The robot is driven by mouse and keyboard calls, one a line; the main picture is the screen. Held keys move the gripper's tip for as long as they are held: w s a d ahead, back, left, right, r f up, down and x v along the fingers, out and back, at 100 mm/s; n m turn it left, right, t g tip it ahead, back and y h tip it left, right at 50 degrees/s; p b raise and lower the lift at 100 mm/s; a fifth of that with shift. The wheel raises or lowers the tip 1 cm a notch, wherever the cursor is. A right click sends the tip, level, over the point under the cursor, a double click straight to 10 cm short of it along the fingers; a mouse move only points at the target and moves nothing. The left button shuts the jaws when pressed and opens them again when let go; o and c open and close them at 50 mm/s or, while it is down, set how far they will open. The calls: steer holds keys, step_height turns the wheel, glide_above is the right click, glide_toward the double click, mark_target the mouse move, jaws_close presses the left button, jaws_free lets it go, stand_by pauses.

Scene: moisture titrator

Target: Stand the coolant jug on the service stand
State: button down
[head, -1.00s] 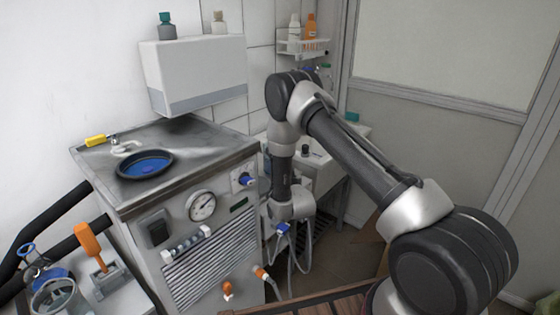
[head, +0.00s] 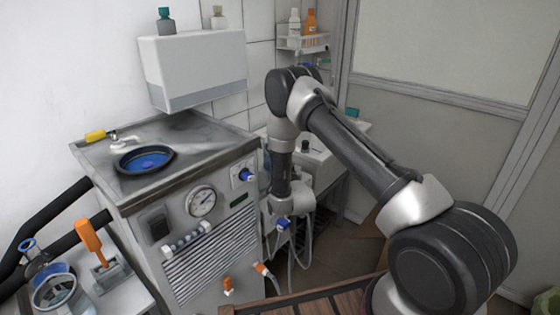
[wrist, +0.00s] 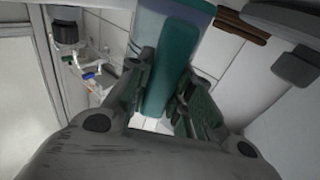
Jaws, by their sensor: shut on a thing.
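In the wrist view my gripper (wrist: 169,70) is shut on a teal upright part, which looks like the handle of the coolant jug (wrist: 172,28). The jug's paler blue-grey body shows behind it at the top of that view, cut off by the edge. The jug's base and what lies under it are out of view. In the head view my gripper and most of the jug are hidden behind my arm. A small teal patch (head: 353,113) shows just beyond the forearm; I cannot tell whether it is part of the jug. I cannot identify the service stand for certain.
A steel-topped machine (head: 195,135) with a blue dish (head: 146,160) stands at left. A white wall box (head: 195,65) hangs above it. A white bench (head: 325,172) is behind my arm. A bottle shelf (head: 303,43) is on the wall. Wooden slats (head: 310,305) lie in front.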

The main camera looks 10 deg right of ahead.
steer(key=shift+f, duration=0.6)
stand_by(0.8)
steer(key=c, duration=1.2)
jaws_free()
steer(key=shift+c, duration=0.2)
steer(key=c, duration=0.3)
steer(key=shift+s+d+f, duration=0.15)
steer(key=shift+s, duration=1.95)
steer(key=shift+s+d+f, duration=0.15)
steer(key=shift+s, duration=1.95)
